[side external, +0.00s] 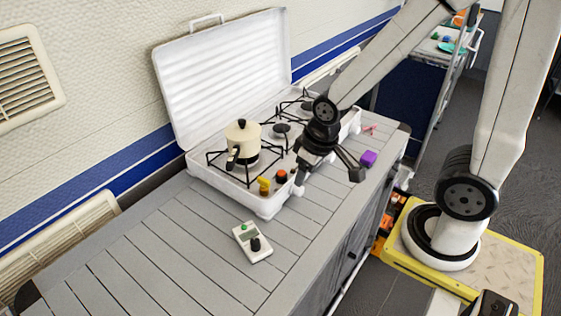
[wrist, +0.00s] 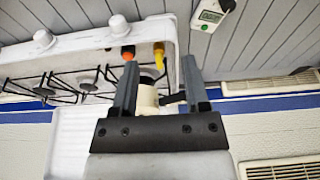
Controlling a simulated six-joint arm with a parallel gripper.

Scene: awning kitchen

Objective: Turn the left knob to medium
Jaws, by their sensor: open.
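The white stove (side external: 270,207) sits open on the grey counter. White knobs stick out from its front side. The one closer to the pot, nearer the middle of the wrist view (wrist: 118,25), partly shows in the side view (side external: 299,189) beside a finger. The other white knob (wrist: 43,38) is farther left in the wrist view. My gripper (side external: 328,172) is open and empty in front of the stove, fingers spread. In the wrist view its fingertips (wrist: 160,62) have nothing between them in contact; I cannot tell whether a finger touches the stove.
A cream pot (side external: 242,140) stands on the near burner. A yellow-topped item (side external: 264,185) and an orange-topped item (side external: 281,176) stand at the stove's front edge. The counter's near left is clear.

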